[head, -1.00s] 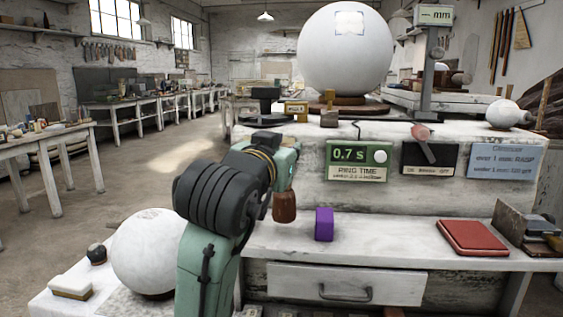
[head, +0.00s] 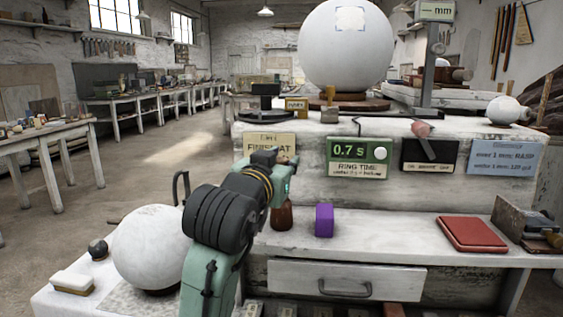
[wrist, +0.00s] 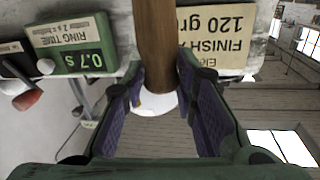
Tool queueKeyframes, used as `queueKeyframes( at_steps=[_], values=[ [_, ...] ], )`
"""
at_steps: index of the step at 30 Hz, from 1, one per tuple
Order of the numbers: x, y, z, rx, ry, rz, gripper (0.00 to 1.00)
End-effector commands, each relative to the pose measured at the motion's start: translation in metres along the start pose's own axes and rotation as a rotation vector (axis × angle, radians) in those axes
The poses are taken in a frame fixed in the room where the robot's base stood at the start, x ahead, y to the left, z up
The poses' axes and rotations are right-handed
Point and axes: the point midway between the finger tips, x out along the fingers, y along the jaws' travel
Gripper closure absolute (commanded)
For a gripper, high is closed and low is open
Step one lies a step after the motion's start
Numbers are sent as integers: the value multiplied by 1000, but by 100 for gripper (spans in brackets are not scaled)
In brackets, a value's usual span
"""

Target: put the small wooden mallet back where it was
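The small wooden mallet (head: 282,215) hangs upright below my gripper (head: 284,188) in the head view, its brown head down over the bench shelf, left of a purple block (head: 324,221). I cannot tell whether its bottom touches the shelf. In the wrist view, which shows the scene upside down, the mallet's brown wood (wrist: 155,40) runs between the purple-padded fingertips of my gripper (wrist: 158,80), which are closed against it. The fingers are small and partly hidden in the head view.
A "ring time" box (head: 358,160) reading 0.7 s and a "finish at" card (head: 268,146) are on the block face behind. A white sphere (head: 150,245) stands left of my arm. A red book (head: 472,233) lies at right. The shelf between block and book is clear.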

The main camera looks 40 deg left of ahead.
Motion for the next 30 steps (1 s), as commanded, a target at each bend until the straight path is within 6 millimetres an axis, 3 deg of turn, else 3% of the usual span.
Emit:
queueKeyframes(
  at_steps=[6,17,20,30],
  values=[
    [0,0,0,0,0,0,58],
    [-3,-1,-4,1,1,-1,58],
    [-17,-1,-3,0,3,-3,58],
    [-89,-1,-3,1,3,-3,58]
  ],
)
